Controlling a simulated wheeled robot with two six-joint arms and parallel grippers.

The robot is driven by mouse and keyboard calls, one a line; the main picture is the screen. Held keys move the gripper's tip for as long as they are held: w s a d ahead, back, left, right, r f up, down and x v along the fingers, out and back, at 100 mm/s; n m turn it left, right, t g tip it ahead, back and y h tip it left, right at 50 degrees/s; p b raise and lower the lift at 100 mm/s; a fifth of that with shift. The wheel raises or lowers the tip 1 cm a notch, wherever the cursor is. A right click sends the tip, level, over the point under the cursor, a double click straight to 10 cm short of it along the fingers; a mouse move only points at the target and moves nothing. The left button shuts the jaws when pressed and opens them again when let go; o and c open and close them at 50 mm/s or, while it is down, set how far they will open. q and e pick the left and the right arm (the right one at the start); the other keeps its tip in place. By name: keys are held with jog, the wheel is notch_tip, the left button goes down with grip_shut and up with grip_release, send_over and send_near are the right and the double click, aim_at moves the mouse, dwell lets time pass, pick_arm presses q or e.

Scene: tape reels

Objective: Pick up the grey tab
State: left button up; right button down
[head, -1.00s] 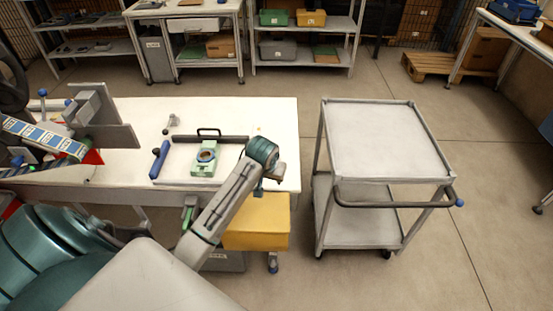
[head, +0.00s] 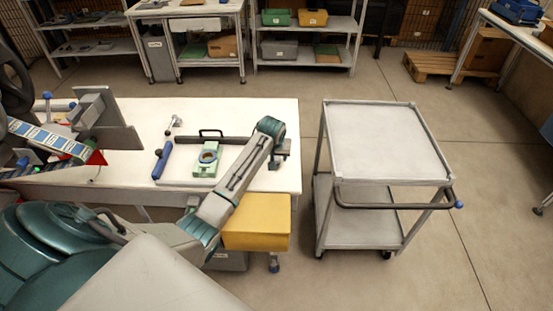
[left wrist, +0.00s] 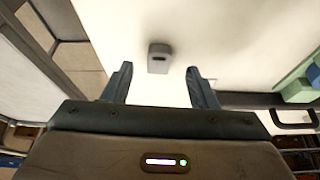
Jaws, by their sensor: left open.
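The grey tab (left wrist: 159,57) is a small block with rounded edges and a dark oval mark, lying on the white tabletop in the left wrist view. I cannot make it out in the head view, where my left arm covers part of the table. My left gripper (left wrist: 158,78) is open, its two blue-grey fingers pointing towards the tab. The tab appears between the finger lines, slightly beyond the tips, and nothing is held. In the head view my left gripper (head: 281,154) is over the table's right end. My right gripper is not in view.
A green fixture with a ring (head: 207,157), a blue-handled tool (head: 162,160) and a dark bar with a handle (head: 190,139) are on the white table (head: 135,112). A yellow bin (head: 257,222) is below its right end. A grey cart (head: 385,140) stands to the right, its top empty.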

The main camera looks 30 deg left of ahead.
aim_at(276, 159)
pick_arm(q)
jog(key=shift+x, duration=1.85)
jog(key=shift+c, duration=0.4)
jog(key=c, duration=1)
jog(key=shift+o, duration=0.2)
jog(key=shift+r, duration=0.15)
